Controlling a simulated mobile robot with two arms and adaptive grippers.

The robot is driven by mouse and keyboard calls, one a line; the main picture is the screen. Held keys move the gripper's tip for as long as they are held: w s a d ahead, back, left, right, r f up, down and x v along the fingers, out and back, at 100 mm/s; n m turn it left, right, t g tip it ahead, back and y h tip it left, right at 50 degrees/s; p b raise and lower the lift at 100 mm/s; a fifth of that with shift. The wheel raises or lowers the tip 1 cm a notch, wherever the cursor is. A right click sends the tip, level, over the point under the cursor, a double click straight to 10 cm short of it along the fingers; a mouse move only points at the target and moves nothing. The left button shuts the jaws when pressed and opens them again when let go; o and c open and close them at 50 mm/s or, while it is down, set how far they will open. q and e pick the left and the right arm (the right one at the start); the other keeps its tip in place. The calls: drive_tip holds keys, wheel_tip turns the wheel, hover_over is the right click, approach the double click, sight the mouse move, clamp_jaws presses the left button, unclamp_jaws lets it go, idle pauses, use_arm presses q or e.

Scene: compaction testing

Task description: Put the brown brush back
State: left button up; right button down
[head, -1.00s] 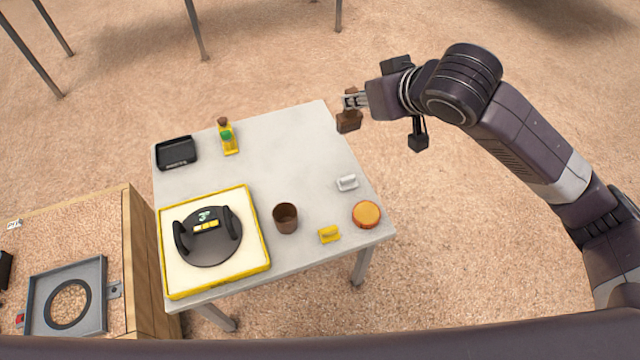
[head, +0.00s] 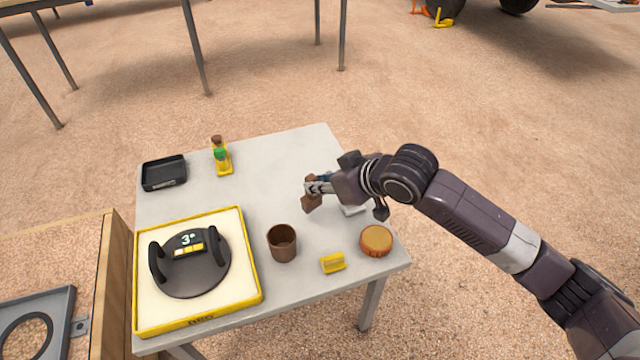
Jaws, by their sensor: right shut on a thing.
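My right gripper (head: 318,187) is shut on the brown brush (head: 311,203) and holds it over the right half of the grey table (head: 255,165). The brush hangs below the fingertips, behind and to the right of a brown cup (head: 282,243). I cannot tell exactly how high the brush is above the table. The cup stands upright, and no brush shows in it. My left gripper is not in view.
A yellow-rimmed tray (head: 258,262) with a black round device (head: 190,264) is at the front left. A black tray (head: 164,172) and a yellow stand (head: 222,162) are behind. A yellow block (head: 333,263), an orange round tub (head: 376,241) and a partly hidden white item (head: 353,210) are at the right.

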sight(315, 203)
wheel_tip(315, 203, down, 5)
drive_tip(key=shift+r, duration=0.1)
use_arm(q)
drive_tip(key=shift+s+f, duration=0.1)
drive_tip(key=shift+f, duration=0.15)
use_arm(e)
drive_tip(key=shift+f, duration=0.75)
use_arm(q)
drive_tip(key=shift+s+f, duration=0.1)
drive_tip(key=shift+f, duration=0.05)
use_arm(e)
drive_tip(key=shift+f, duration=0.35)
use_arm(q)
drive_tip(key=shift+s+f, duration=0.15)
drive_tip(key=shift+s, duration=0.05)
use_arm(e)
drive_tip(key=c, duration=1.9)
unclamp_jaws()
drive_tip(key=shift+c, duration=0.2)
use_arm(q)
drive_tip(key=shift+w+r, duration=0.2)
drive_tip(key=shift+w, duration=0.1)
use_arm(e)
drive_tip(key=o, duration=0.6)
drive_tip(key=shift+c, duration=0.2)
